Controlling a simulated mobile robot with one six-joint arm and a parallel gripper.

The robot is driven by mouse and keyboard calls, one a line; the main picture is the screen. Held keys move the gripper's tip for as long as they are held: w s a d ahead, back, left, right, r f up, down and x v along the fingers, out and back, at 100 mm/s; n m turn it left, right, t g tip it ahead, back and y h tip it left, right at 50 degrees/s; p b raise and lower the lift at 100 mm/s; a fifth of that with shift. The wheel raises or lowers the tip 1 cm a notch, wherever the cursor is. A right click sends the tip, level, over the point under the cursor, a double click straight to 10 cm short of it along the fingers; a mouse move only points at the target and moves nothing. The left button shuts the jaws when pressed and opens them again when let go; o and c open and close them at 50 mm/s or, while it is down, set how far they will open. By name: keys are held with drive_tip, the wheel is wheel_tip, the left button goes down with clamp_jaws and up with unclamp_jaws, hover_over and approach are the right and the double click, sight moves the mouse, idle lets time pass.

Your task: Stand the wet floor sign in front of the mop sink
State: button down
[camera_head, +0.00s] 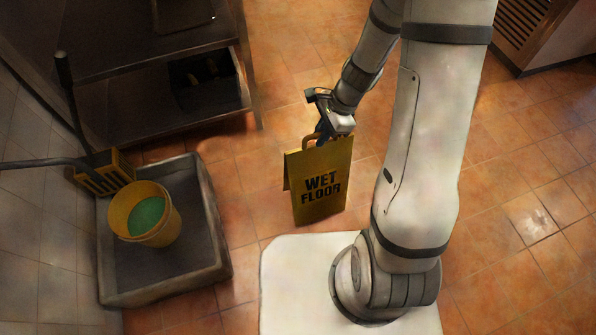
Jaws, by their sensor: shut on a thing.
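The yellow wet floor sign (321,186) is upright in the middle of the picture, its dark lettering facing the camera. My gripper (322,136) is shut on the handle at the sign's top. The two panels look slightly spread, with a sliver of the rear panel at the left edge. I cannot tell whether its bottom touches the floor. The mop sink (218,262) is a low grey basin at the left, against the tiled wall. The sign is to the right of the sink, with a strip of floor between them.
A yellow bucket (165,235) with green contents and a yellow wringer (103,174) are at the sink. A dark shelf unit (140,115) stands behind it. My white base fills the bottom middle. Orange tile floor (520,185) is open at the right. A louvred cabinet (545,30) is top right.

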sight(319, 151)
wheel_tip(319, 151, down, 8)
drive_tip(key=b, duration=0.3)
drive_tip(key=shift+r+b, duration=0.2)
drive_tip(key=shift+b, duration=0.1)
drive_tip(key=shift+r, duration=0.1)
drive_tip(key=c, duration=1.4)
unclamp_jaws()
